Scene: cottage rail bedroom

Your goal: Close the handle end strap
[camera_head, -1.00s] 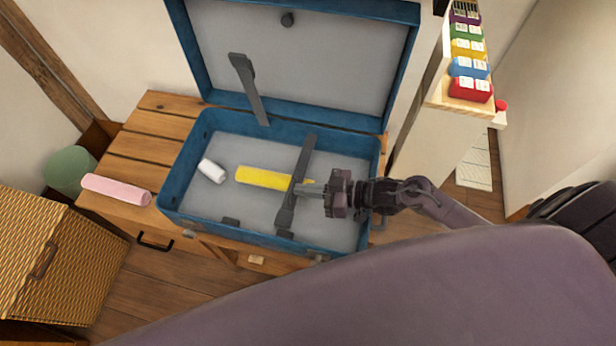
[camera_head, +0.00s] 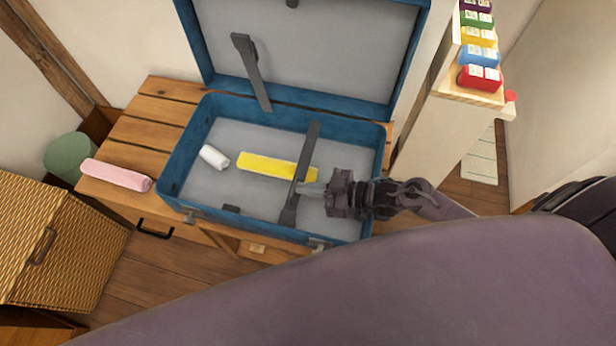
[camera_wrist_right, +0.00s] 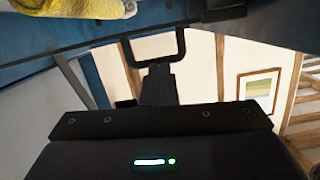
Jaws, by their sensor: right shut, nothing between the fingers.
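The open blue suitcase (camera_head: 178,160) rests on the wooden bench with its lid (camera_head: 428,45) raised. Two grey straps show. The left strap (camera_head: 250,72) stands up and leans towards the lid. The right strap (camera_head: 305,155) crosses over the case and the yellow roll (camera_head: 262,165). My right gripper (camera_head: 304,188) is shut and empty, its tips close beside the lower half of the right strap; I cannot tell whether they touch. The right wrist view shows the yellow roll (camera_wrist_right: 75,7) at the top left and a dark square loop (camera_wrist_right: 183,47). My left gripper is out of view.
A white roll (camera_head: 214,157) lies in the case. A pink roll (camera_head: 116,175) lies on the bench (camera_head: 152,105) to the left, by a green round object (camera_head: 68,155). A wicker chest (camera_head: 60,245) stands front left. A shelf with coloured boxes (camera_head: 480,76) stands right.

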